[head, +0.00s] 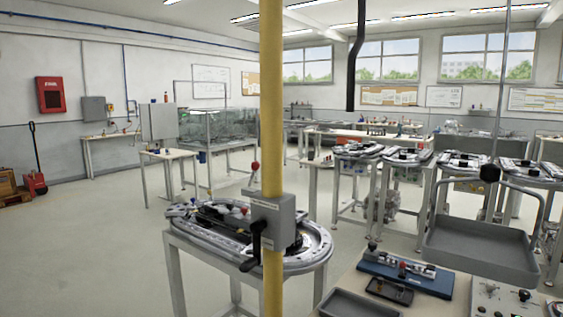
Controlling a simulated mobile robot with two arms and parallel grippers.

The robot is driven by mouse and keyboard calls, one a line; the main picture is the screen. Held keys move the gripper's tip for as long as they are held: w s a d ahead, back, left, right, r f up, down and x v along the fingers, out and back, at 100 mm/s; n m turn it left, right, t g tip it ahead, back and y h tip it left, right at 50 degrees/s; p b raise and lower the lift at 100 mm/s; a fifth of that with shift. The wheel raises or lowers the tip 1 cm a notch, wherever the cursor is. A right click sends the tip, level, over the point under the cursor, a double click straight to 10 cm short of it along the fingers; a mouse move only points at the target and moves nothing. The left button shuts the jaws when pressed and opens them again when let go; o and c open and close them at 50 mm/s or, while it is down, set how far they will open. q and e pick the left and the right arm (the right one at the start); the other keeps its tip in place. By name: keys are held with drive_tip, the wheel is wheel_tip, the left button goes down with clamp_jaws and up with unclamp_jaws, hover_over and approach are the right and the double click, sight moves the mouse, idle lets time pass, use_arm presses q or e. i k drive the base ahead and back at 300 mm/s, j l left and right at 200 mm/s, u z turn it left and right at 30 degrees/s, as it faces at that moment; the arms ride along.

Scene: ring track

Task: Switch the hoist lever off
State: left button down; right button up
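A yellow post (271,110) stands upright close in front, left of the middle. A grey box (284,210) is fixed to it. A black lever handle (256,246) is at the box's left front and points downward. A red ball knob (254,166) on a short stem stands just above and left of the box; I cannot tell whether it belongs to the box. Neither of my grippers is in view.
An oval metal ring track (305,259) on a stand is right behind the post. A bench with a blue tool tray (410,274) and a control panel (505,303) is at the lower right. More track tables (358,150) stand behind. The floor (95,250) at left is clear.

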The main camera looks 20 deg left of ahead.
sight(255, 165)
drive_tip(key=j+z, duration=0.45)
drive_tip(key=j, duration=2.4)
drive_tip(key=i, duration=0.05)
